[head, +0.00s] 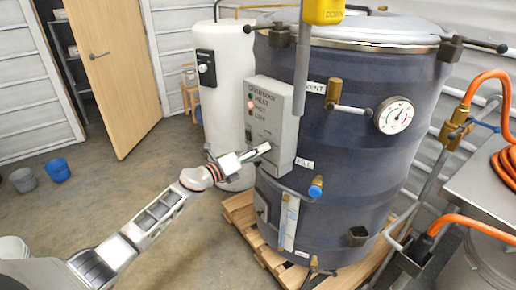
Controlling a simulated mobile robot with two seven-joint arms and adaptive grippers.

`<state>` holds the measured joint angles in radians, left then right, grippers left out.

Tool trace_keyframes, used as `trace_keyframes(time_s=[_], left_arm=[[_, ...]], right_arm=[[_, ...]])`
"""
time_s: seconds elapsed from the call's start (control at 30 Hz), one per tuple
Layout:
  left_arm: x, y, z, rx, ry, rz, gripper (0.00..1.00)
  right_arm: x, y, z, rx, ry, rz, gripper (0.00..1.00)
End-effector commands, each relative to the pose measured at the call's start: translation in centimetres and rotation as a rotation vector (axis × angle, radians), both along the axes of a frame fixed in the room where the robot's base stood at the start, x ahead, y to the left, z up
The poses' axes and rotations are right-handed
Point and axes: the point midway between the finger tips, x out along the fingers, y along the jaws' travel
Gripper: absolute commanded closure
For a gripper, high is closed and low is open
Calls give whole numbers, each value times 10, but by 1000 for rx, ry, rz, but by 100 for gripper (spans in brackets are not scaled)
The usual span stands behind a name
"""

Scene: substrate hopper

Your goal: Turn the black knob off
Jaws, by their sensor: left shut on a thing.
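A grey control box (283,93) with printed labels and a glowing reddish light (251,105) is mounted on the front of a large dark blue tank (345,165). My left gripper (262,150) reaches in from the lower left to the lower part of the box face. Its fingers are shut on the black knob there, which they mostly hide. The knob's pointer and setting cannot be made out. My right gripper is not in view.
Valves, including a blue-handled one (316,187), a dial gauge (395,116) and a yellow part (323,11) surround the tank. It stands on a wooden pallet (240,212). A white cylinder (228,85) stands behind. Orange hoses (493,80) hang right. Floor at left is mostly clear.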

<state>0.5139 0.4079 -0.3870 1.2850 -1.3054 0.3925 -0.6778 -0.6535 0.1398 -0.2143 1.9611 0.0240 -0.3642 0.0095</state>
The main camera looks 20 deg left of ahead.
Motion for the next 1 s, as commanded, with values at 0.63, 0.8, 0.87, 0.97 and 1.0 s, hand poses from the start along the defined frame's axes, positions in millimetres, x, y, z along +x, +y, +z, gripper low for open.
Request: trace_keyframes(time_s=[0.63, 0.8, 0.87, 0.97, 1.0], left_arm=[[0, -1, 2, -343, 212, 0, 93], [0, -1, 1, -366, 227, -1, 93], [0, -1, 1, -370, 230, -1, 93], [0, -1, 0, -373, 232, -1, 93], [0, -1, 0, -373, 232, -1, 93]], right_arm=[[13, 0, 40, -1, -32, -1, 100], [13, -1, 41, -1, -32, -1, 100], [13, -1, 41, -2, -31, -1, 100], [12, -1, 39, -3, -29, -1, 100], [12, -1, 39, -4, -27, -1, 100]])
